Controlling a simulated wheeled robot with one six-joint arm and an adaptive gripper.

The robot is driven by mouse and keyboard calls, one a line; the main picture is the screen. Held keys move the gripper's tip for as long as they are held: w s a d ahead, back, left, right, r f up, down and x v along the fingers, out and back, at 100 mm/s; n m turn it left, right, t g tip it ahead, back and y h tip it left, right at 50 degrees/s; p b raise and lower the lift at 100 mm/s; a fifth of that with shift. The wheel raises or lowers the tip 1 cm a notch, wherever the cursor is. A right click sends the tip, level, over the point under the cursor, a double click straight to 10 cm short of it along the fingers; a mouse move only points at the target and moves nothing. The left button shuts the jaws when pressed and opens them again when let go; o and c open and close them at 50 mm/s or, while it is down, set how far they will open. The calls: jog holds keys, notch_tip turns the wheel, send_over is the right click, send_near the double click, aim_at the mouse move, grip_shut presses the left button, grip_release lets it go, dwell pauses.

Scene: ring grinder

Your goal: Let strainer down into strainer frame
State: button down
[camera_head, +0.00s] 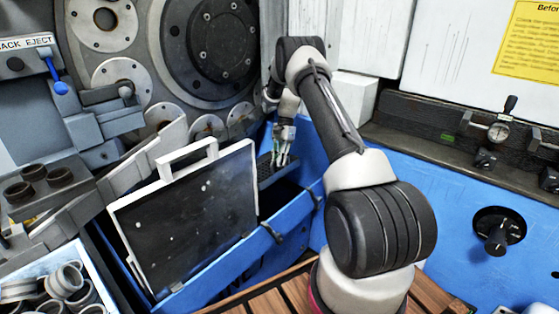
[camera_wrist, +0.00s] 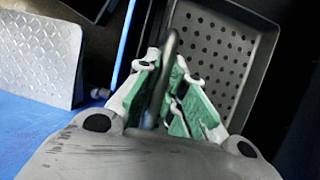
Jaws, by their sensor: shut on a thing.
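My gripper (camera_head: 283,146) is shut on the upright grey handle of the strainer; the handle looks blurred between the green finger pads in the wrist view (camera_wrist: 168,88). The strainer is a dark, shallow tray with a perforated floor (camera_wrist: 215,50). In the head view the strainer (camera_head: 266,170) shows only in part, below my gripper, inside the blue tank and behind the white-edged panel. I cannot make out the strainer frame clearly. I cannot tell whether the strainer touches anything below it.
A dark panel with a white rim and handle (camera_head: 163,161) stands at the left of the blue tank (camera_head: 300,208). A bin of metal rings (camera_head: 62,284) is at the lower left. A light textured plate (camera_wrist: 38,52) and dark space lie beside the strainer.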

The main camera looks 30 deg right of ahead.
jog(key=shift+w+f, duration=0.1)
jog(key=shift+w, duration=0.1)
dwell(0.3)
jog(key=shift+w+a+f, duration=0.2)
jog(key=shift+w+f, duration=0.25)
dwell(0.5)
jog(key=shift+w+f, duration=0.1)
jog(key=shift+f, duration=0.8)
dwell(0.9)
jog(key=shift+w+f, duration=0.1)
jog(key=shift+f, duration=0.8)
